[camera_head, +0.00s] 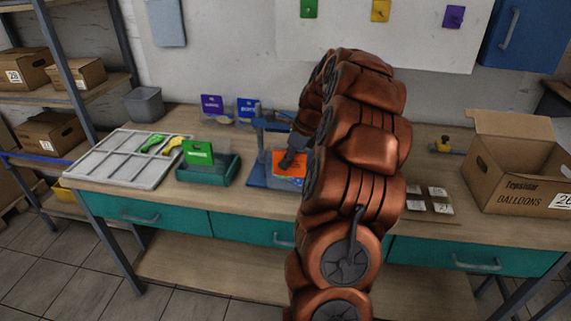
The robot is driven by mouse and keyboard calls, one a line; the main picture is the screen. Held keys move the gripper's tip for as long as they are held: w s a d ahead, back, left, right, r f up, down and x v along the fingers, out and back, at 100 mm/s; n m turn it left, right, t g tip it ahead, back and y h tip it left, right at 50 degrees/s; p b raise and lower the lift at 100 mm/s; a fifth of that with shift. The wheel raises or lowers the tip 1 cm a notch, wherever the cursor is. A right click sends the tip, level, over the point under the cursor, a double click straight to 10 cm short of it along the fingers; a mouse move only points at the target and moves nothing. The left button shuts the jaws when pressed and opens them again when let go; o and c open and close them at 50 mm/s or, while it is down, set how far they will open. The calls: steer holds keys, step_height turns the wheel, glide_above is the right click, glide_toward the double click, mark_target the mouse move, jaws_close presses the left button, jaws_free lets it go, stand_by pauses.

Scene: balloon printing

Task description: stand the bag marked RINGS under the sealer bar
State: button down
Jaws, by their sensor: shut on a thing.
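My gripper (290,158) is shut on an orange-topped bag (289,164) at the blue sealer stand (257,170) in the middle of the bench. The bag looks upright, close to the stand's base; I cannot tell whether it touches the base or is fully under the bar. The sealer bar (270,125) runs across the top of the stand and goes behind my arm. The orange bag's label is too small to read, so I cannot confirm RINGS. My arm hides the sealer's right side and part of the bag.
A green-topped bag (199,152) stands in a teal tray (222,173) to the left. Purple (211,104) and blue (247,107) bags stand behind. A grey divided tray (112,172) lies far left. An open cardboard box (512,180) stands right.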

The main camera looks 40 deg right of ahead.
steer(key=shift+w+d+f, duration=0.15)
steer(key=shift+w+d, duration=0.45)
steer(key=shift+d, duration=0.25)
steer(key=shift+w+d, duration=0.35)
steer(key=shift+d, duration=0.15)
steer(key=shift+w+d+f+p, duration=0.15)
steer(key=shift+w+d+p, duration=0.4)
steer(key=shift+d, duration=0.2)
steer(key=c, duration=1.2)
jaws_free()
steer(key=shift+o, duration=0.2)
steer(key=shift+s+a+r+p, duration=0.3)
steer(key=shift+a+r+p, duration=0.15)
steer(key=shift+r, duration=0.7)
steer(key=shift+s+a+r+p, duration=0.3)
steer(key=shift+a+r+p, duration=0.15)
steer(key=shift+r, duration=0.75)
steer(key=shift+s+a+r+p, duration=0.35)
steer(key=shift+r+p, duration=0.15)
steer(key=shift+r, duration=0.65)
